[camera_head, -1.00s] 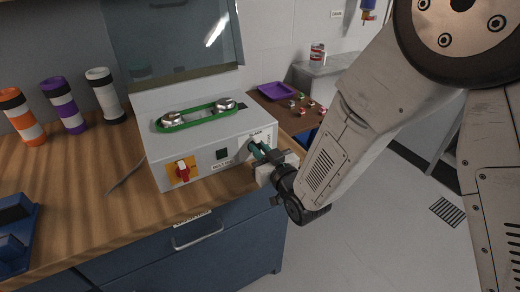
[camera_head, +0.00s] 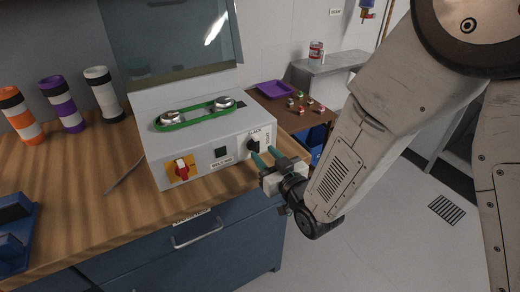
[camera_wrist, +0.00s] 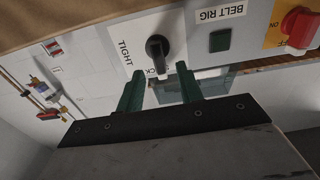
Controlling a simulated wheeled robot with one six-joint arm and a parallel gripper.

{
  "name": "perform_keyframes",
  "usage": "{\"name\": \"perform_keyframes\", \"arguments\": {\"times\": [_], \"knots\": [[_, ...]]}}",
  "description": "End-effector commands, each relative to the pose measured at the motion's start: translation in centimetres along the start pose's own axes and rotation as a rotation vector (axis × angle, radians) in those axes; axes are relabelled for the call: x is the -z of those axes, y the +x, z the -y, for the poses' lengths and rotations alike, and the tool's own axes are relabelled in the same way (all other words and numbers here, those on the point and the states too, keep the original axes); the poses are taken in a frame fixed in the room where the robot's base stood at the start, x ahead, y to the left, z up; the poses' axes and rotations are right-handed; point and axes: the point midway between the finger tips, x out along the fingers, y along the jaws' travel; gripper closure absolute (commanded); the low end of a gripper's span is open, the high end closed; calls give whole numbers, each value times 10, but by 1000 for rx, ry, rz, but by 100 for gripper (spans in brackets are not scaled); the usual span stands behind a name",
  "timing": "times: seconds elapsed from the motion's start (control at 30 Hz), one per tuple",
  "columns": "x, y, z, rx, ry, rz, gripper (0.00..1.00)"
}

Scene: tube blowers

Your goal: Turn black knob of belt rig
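The belt rig (camera_head: 200,147) is a pale box on the wooden worktop, with a green belt (camera_head: 195,115) around two metal pulleys on top. Its black knob (camera_head: 253,144) is at the right end of the front, by SLACK and TIGHT labels. In the wrist view the knob (camera_wrist: 157,47) has its narrow bar roughly upright in the picture, its lower end towards the partly hidden SLACK label. My gripper (camera_head: 264,157) is open and empty just in front of the knob, apart from it. Its green fingers (camera_wrist: 160,82) are spread below the knob in the wrist view.
A red switch on a yellow plate (camera_head: 181,168) and a dark square button (camera_head: 221,152) share the rig's front. Striped cups (camera_head: 62,103) stand at the left. A purple tray (camera_head: 274,90) sits on a brown table behind. Open floor lies at the right.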

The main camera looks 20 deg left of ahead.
Motion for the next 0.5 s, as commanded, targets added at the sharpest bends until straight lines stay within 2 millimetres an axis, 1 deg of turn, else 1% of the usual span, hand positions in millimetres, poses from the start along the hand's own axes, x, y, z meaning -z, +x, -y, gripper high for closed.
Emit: {"name": "perform_keyframes", "arguments": {"times": [0.03,0.1,0.2,0.33,0.5], "knots": [[0,-9,0,0,0,2,64],[0,-20,0,0,0,1,64],[0,-30,0,0,0,1,64],[0,-37,0,0,0,1,64],[0,-37,0,0,0,0,64]]}}
